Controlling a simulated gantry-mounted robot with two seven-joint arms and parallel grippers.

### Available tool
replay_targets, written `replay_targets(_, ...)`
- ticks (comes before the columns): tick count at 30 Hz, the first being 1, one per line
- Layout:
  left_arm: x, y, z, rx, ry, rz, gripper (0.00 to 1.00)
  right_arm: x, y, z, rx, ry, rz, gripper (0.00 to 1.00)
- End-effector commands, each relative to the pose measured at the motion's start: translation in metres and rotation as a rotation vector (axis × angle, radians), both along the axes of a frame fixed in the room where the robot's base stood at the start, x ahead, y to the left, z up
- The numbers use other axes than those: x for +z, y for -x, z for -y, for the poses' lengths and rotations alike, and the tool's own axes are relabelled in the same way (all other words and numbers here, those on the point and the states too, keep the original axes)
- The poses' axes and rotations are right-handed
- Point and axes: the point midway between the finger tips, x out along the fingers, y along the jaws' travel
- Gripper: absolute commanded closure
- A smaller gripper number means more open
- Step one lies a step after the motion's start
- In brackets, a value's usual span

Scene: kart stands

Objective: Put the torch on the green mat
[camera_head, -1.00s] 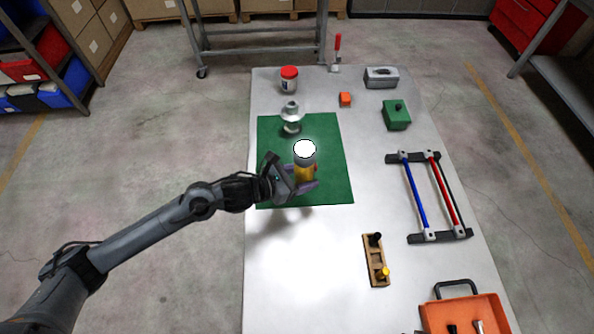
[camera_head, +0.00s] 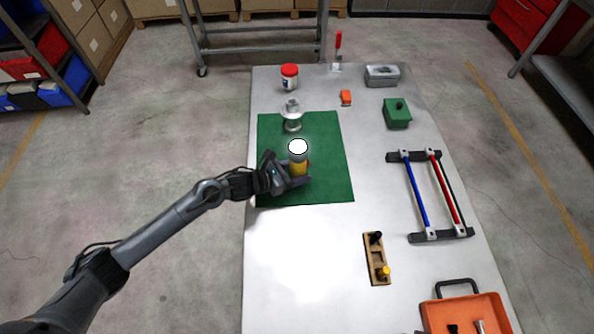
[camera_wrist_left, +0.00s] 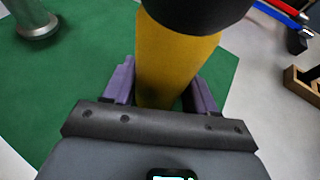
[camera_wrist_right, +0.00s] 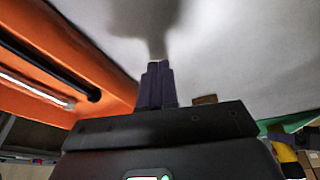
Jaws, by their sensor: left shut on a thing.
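The torch (camera_head: 298,168) is yellow with a dark head and a bright white lens facing up. It stands upright over the front part of the green mat (camera_head: 331,160). My left gripper (camera_head: 299,181) is shut around its yellow body. In the left wrist view the torch (camera_wrist_left: 172,62) sits between the purple fingers, with green mat behind. Whether its base touches the mat is hidden. My right gripper (camera_wrist_right: 156,84) shows only in its own wrist view, with its fingers together and nothing seen between them.
A metal-grey object with a wide collar (camera_head: 292,118) stands on the mat's far part. A red-lidded jar (camera_head: 290,76), orange block (camera_head: 346,97) and green box (camera_head: 397,114) are farther back. A rack with blue and red bars (camera_head: 430,196), wooden holder (camera_head: 375,260) and orange toolbox (camera_head: 488,310) line the right.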

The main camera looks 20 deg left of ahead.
Motion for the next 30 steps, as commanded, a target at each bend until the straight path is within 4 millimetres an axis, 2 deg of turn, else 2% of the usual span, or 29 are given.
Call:
replay_targets(10, -0.0027, -0.0008, -0.0002, 0.001, 0.001, 0.003, 0.83, -0.0054, 0.0001, -0.0005, -0.001, -0.002, 0.000, 1.00)
replay_targets(11, -0.0032, -0.0003, -0.0003, 0.001, 0.000, 0.002, 0.42, -0.0052, 0.0001, -0.0006, -0.001, -0.002, -0.001, 1.00)
replay_targets(15, -0.0021, -0.0003, -0.0002, 0.001, 0.000, 0.002, 0.20, -0.0042, 0.0002, -0.0010, -0.003, -0.004, -0.002, 1.00)
replay_targets(16, -0.0021, -0.0003, -0.0002, 0.001, 0.000, 0.002, 0.18, -0.0042, 0.0003, -0.0012, -0.004, -0.005, -0.002, 1.00)
replay_targets(30, 0.0027, 0.0042, -0.0040, 0.000, -0.002, 0.001, 0.18, 0.0013, 0.0003, -0.0020, -0.006, -0.008, -0.001, 1.00)
